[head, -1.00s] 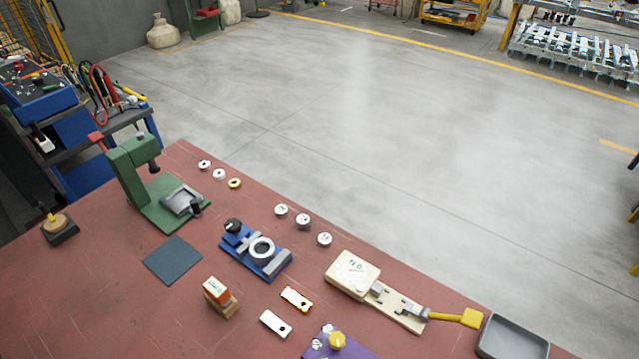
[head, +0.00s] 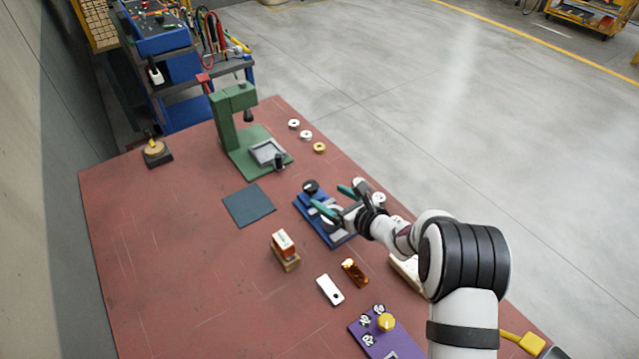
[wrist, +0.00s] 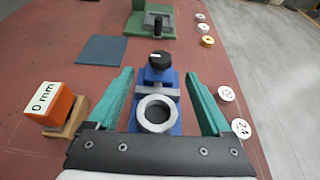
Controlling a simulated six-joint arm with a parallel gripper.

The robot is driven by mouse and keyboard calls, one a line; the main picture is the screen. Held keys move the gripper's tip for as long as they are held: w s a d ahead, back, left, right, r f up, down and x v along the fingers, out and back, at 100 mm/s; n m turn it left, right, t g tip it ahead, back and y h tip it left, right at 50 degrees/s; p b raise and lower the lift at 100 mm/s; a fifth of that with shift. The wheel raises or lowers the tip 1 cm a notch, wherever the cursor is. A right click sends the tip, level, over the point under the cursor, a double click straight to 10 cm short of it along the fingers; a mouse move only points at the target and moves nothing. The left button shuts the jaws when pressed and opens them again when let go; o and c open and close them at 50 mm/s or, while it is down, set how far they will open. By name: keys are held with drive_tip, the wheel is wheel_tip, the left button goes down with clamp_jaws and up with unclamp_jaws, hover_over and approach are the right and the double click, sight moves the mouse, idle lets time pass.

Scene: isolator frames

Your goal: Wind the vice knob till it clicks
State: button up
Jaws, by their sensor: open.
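The blue vice (head: 318,218) stands on the red bench, partly hidden by my arm in the head view. Its black knob (head: 310,187) is at the far end; the knob also shows in the wrist view (wrist: 160,60). A grey ring (wrist: 156,114) sits on the vice between me and the knob. My gripper (head: 334,199) is above the vice with its green fingers spread wide; in the wrist view my gripper (wrist: 160,75) has one finger on each side of the vice, with the knob between the tips but a little beyond them. Nothing is held.
A green press (head: 245,135) stands beyond the vice, with a dark blue mat (head: 249,205) to the left. An orange-and-white "0 mm" block (wrist: 50,104) on a wooden base is close at left. Round tags (wrist: 225,93) lie at right.

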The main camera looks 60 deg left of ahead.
sight(312, 187)
drive_tip(key=x, duration=0.8)
drive_tip(key=shift+a+f, duration=0.15)
